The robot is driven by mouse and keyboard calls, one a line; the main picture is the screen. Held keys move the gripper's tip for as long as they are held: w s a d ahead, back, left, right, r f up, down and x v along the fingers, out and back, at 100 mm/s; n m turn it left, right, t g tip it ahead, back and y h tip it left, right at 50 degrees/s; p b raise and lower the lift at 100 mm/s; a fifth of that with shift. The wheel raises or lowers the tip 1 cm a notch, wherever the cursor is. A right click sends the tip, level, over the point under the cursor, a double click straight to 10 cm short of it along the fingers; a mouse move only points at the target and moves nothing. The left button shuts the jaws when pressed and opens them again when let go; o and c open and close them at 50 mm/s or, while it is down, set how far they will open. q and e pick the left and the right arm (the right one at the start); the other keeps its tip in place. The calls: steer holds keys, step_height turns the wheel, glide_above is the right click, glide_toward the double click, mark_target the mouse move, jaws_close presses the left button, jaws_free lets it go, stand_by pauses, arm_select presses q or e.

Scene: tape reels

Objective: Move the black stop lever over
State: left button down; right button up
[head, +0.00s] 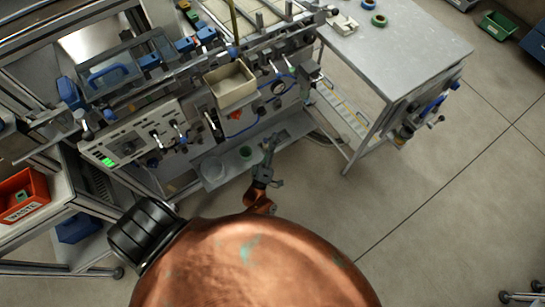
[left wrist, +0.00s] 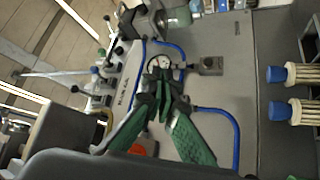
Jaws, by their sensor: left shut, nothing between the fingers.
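Several small levers with dark knobs stand on the machine front. A dark-knobbed lever (head: 275,66) shows in the head view right of the tan bin. Dark knobs (left wrist: 118,50) also show in the left wrist view, left of the gauge; I cannot tell which is the stop lever. My left gripper (head: 268,145) is in front of the machine, below the panel in the picture. In the left wrist view its green-padded fingers (left wrist: 163,76) are shut and empty, their tips overlapping the gauge in the picture. I see no contact with a lever. My right gripper is not in view.
A tan bin (head: 231,88) is fixed on the machine front. A round gauge (head: 278,88) and a blue hose (left wrist: 237,140) are near the fingers.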

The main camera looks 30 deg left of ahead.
arm_select(q)
step_height(320, 180, down, 9)
steer(key=s+d+m+g+h+p, duration=0.1)
steer(key=s+m+g+h+p, duration=0.1)
steer(key=m, duration=0.3)
steer(key=shift+s+d+f+g+h, duration=0.2)
steer(key=shift+s+d+g+h, duration=0.15)
steer(key=shift+g+h, duration=0.4)
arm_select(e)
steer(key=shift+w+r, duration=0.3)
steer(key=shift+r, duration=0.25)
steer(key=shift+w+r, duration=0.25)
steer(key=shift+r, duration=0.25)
